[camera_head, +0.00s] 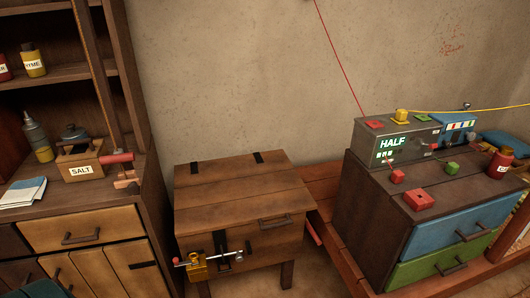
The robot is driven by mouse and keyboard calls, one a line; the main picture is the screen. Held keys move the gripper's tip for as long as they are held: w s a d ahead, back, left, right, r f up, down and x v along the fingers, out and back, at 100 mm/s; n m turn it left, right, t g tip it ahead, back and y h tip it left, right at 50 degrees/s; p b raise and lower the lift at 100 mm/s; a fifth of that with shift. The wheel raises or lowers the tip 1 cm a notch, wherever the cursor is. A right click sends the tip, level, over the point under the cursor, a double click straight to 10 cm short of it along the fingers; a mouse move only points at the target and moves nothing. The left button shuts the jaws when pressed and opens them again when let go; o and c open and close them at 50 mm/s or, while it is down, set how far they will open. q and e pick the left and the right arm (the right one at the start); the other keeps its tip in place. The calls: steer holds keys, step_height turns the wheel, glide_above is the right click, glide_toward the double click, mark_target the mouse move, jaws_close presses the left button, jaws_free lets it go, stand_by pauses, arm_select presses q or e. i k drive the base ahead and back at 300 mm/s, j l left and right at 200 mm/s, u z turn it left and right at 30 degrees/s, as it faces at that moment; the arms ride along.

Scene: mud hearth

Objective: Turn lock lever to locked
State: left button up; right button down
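A wooden chest (240,200) with a plank lid stands in the middle against the wall. Its lid looks shut. A small yellow lock box (197,265) sits low on the left of its front. A thin metal bar with a red tip (178,262), which looks like the lock lever, runs roughly level across the lock box and a dark hasp strap (220,243). The bar's far end is at a small bracket (239,256). The exact lever setting is too small to tell. Neither of my grippers is in view.
On the right, a cabinet with a blue drawer (460,235) and green drawer (440,262) carries a grey device reading HALF (393,142) and colored blocks. Wall space above the chest is clear.

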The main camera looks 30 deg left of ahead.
mark_target(176, 261)
steer(key=u, duration=1.35)
